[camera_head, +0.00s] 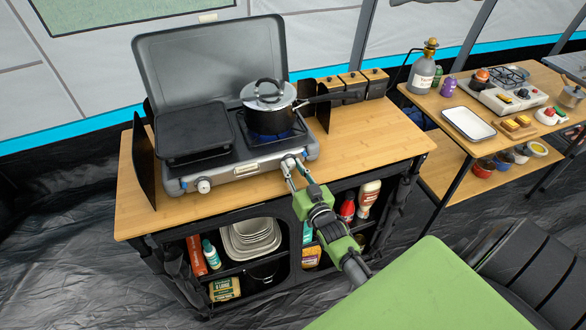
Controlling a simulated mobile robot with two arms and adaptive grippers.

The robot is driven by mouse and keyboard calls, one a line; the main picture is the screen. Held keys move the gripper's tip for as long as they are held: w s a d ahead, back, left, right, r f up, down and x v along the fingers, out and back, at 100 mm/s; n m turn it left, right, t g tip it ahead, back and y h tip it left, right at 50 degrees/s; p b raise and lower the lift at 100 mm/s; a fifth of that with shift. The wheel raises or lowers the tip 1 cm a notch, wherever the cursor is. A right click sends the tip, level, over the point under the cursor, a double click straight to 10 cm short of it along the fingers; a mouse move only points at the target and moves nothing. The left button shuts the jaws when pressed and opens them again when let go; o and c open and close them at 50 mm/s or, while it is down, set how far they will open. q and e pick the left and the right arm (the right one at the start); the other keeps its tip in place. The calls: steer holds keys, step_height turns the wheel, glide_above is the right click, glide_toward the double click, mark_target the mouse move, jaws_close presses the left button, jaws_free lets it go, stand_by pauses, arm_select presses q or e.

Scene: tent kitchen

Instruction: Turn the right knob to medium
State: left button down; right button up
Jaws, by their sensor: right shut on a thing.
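A grey camping stove (240,168) with its lid raised stands on the wooden cabinet top. Its left knob (204,186) is white and uncovered on the front panel. The knob's setting cannot be read. A black pot (270,120) with a lid sits on the right burner, and a blue flame shows beneath it. My left gripper is not in view.
A dark griddle plate (194,131) covers the stove's left side. The wooden top (375,142) is clear right of the stove. A side table at right holds a gas bottle (423,70) and a white tray (468,124).

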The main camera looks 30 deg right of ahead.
steer(key=n, duration=0.3)
steer(key=shift+n, duration=2.1)
steer(key=o, duration=1.1)
steer(key=shift+s, duration=0.1)
steer(key=s+a, duration=0.2)
steer(key=s, duration=0.9)
steer(key=shift+s+a+r, duration=0.2)
steer(key=shift+s, duration=0.1)
